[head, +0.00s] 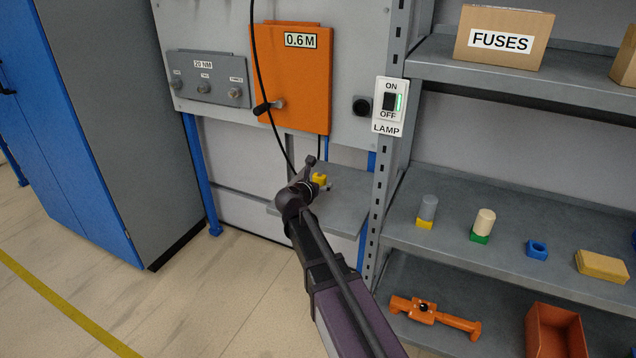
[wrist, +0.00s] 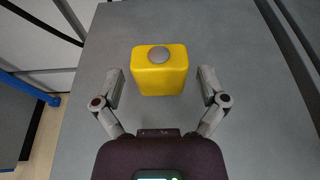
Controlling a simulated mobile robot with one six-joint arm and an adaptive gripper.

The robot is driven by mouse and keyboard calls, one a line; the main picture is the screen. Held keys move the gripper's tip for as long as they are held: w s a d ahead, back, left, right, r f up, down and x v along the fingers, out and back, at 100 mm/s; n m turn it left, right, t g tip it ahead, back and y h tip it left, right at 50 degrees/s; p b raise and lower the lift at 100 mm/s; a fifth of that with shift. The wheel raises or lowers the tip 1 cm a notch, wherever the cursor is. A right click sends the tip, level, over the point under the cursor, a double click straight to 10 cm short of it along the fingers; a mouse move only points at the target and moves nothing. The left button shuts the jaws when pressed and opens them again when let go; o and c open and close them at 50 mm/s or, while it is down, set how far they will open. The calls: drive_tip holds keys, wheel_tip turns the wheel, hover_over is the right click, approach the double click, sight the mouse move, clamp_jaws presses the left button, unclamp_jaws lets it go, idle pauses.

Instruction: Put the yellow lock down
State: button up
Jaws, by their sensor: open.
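The yellow lock (wrist: 160,79) is a yellow block with a grey round spot on its top face. In the wrist view it sits on a grey surface, between and slightly beyond my open fingertips, with a gap on both sides. My gripper (wrist: 160,88) is open and does not touch it. In the head view the yellow lock (head: 319,179) shows small on the grey shelf (head: 345,205) under the panel, partly hidden by my gripper (head: 312,172).
An orange door (head: 290,85) marked 0.6 M with a handle and a hanging black cable are above the shelf. A metal rack (head: 480,215) at right holds several coloured parts. A blue cabinet (head: 60,110) stands left. Grey shelf around the lock is clear.

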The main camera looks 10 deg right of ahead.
drive_tip(key=p+v, duration=0.3)
drive_tip(key=v, duration=0.7)
drive_tip(key=shift+s+r, duration=0.1)
drive_tip(key=shift+s+a+r, duration=0.15)
drive_tip(key=shift+s+a, duration=0.2)
drive_tip(key=shift+s, duration=0.15)
idle(1.0)
